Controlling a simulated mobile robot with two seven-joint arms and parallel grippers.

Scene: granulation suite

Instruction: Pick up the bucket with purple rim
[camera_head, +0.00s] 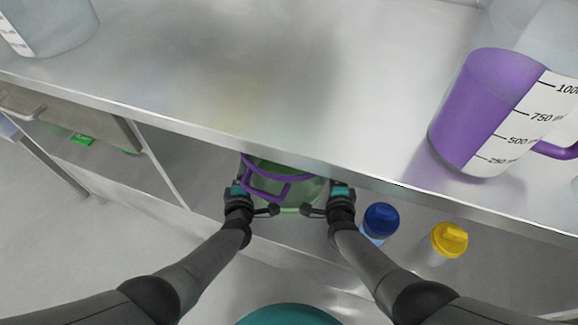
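The bucket with purple rim (300,188) is a greenish translucent vessel with a purple rim and purple handle. It is on the lower level under the steel table, and the table's front edge hides its far part. My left gripper (238,192) is at the bucket's left side and my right gripper (342,192) is at its right side, both close to the wall. I cannot tell whether either one touches it. The fingertips are small and partly hidden, so I cannot see whether they are open or shut.
A blue-lidded bottle (381,220) and a yellow-lidded bottle (449,240) stand right of my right gripper.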

